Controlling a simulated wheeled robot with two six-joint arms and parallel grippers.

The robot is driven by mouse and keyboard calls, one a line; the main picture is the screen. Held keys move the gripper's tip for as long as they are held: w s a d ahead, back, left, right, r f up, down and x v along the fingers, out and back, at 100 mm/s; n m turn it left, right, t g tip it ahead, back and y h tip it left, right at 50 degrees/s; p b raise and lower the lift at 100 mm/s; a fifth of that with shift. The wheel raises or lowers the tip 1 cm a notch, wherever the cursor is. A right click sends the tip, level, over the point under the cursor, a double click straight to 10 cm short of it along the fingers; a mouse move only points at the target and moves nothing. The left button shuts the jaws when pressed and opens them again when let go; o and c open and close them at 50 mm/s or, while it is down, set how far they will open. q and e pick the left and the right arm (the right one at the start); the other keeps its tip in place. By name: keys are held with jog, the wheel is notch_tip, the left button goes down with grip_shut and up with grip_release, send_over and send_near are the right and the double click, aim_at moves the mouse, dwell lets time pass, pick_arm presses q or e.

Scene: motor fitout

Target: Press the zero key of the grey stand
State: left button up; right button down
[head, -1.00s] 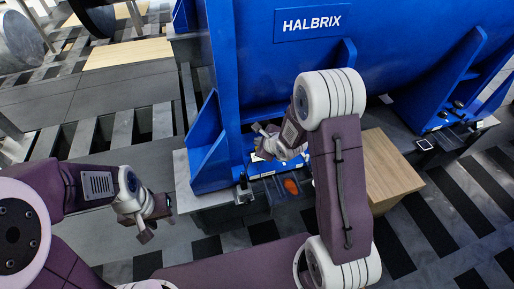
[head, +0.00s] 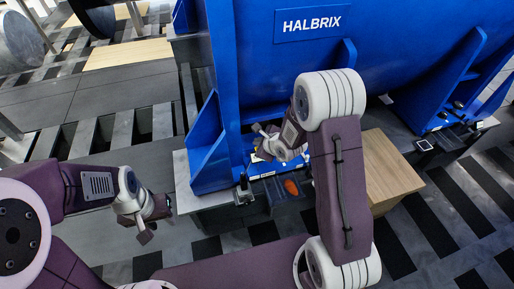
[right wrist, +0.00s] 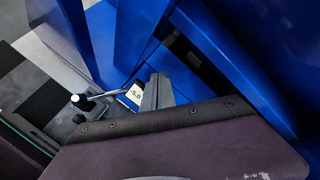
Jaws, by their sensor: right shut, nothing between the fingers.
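My right gripper (head: 262,143) is over the bench at the foot of the blue housing. In the right wrist view its fingers (right wrist: 157,92) are shut, with nothing between them. Just beyond and left of the fingertips is a small pale display (right wrist: 135,94) that seems to read "5.0". In the head view a small upright with a dark top (head: 244,188) stands at the bench front. I cannot make out the zero key. My left gripper (head: 146,230) hangs left of the bench; its jaw state is unclear.
The large blue HALBRIX housing (head: 385,65) and its blue gusset (head: 209,150) rise close around my right gripper. A dark bin (head: 272,196) holds an orange item (head: 291,187). A wooden block (head: 392,165) stands right of my right arm. Striped floor lies in front.

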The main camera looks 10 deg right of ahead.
jog(key=shift+f, duration=0.15)
dwell(0.5)
jog(key=shift+f, duration=0.3)
jog(key=shift+f, duration=0.4)
dwell(0.6)
jog(key=shift+r, duration=0.1)
jog(key=shift+r+p, duration=0.75)
jog(key=shift+p, duration=0.3)
notch_tip(320, 180, up, 5)
jog(key=p, duration=0.5)
jog(key=shift+p, duration=0.3)
